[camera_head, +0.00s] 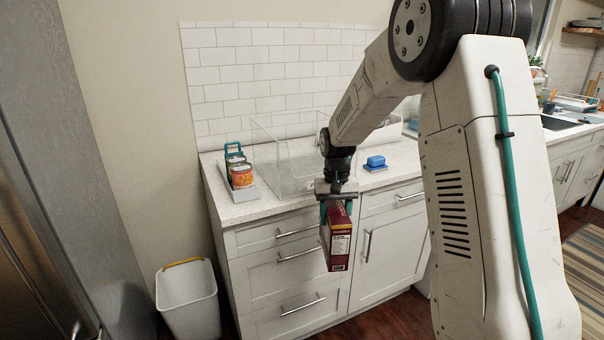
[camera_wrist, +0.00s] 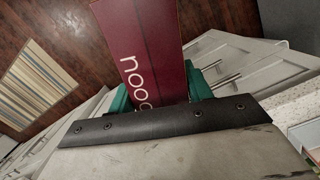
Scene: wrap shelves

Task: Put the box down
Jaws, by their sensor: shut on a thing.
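A dark red box (camera_head: 337,239) with a white label panel hangs upright from my gripper (camera_head: 338,208), in front of the counter's drawers and door. In the wrist view the box (camera_wrist: 147,45) shows part of a word reading "nooc" or similar. The green fingers of my gripper (camera_wrist: 160,92) are on both sides of the box and shut on it. The box is in the air, below the level of the countertop (camera_head: 240,208) and in front of its edge. The box's upper end is partly hidden by the fingers.
A clear open bin (camera_head: 285,160) stands on the counter. A tray with cans (camera_head: 241,175) is at its left, and a blue sponge-like block (camera_head: 375,162) at its right. A white waste bin (camera_head: 188,300) stands on the floor at left. Some countertop near the front edge is clear.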

